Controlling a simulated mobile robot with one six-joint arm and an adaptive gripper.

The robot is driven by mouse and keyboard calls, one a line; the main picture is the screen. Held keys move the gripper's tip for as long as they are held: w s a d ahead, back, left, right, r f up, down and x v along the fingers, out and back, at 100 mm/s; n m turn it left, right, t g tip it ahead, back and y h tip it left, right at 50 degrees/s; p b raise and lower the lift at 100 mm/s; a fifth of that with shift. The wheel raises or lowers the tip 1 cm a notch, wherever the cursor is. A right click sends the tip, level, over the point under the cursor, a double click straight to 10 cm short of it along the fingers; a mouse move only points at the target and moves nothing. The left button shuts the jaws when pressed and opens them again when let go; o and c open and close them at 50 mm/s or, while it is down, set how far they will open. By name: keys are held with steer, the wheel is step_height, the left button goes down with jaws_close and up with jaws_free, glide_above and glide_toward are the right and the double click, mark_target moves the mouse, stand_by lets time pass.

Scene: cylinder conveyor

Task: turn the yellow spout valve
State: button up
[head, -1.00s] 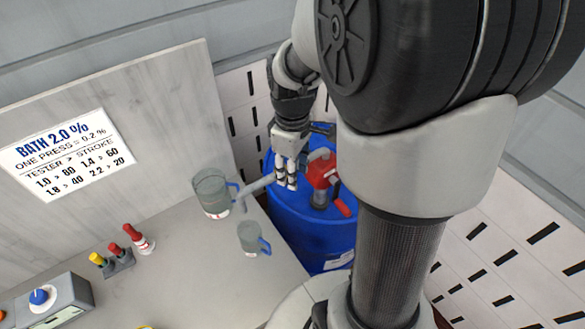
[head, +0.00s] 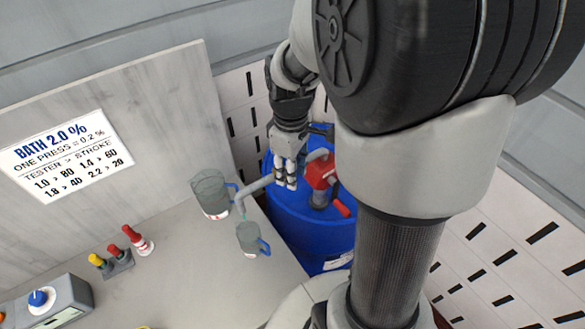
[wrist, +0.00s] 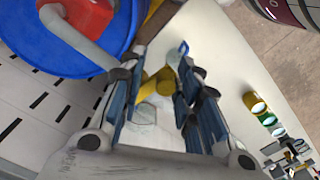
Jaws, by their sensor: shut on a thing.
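The yellow spout valve (wrist: 164,82) sits between my fingers in the wrist view, partly covered by them. My gripper (wrist: 160,92) is shut on it. In the head view my gripper (head: 286,180) is at the grey spout (head: 257,187), and its fingers hide the valve. The spout runs from the red pump (head: 321,175) on the blue drum (head: 305,235). Its bent tip points down over the bench edge, near two clear cups with blue handles. The spout also shows at the upper left of the wrist view (wrist: 75,37).
The larger clear cup (head: 211,192) and the smaller one (head: 249,239) stand on the grey bench (head: 200,275). A sign (head: 67,155) is on the back panel.

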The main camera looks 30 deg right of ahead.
steer(key=shift+o, duration=1)
steer(key=shift+a, duration=0.85)
steer(key=shift+w, duration=0.1)
steer(key=shift+r, duration=0.1)
steer(key=shift+w+a, duration=0.45)
steer(key=shift+w, duration=0.05)
steer(key=shift+c, duration=0.7)
steer(key=shift+o, duration=1.4)
steer(key=shift+w, duration=0.2)
steer(key=o, duration=1.1)
steer(key=shift+s, duration=0.2)
steer(key=shift+o, duration=0.2)
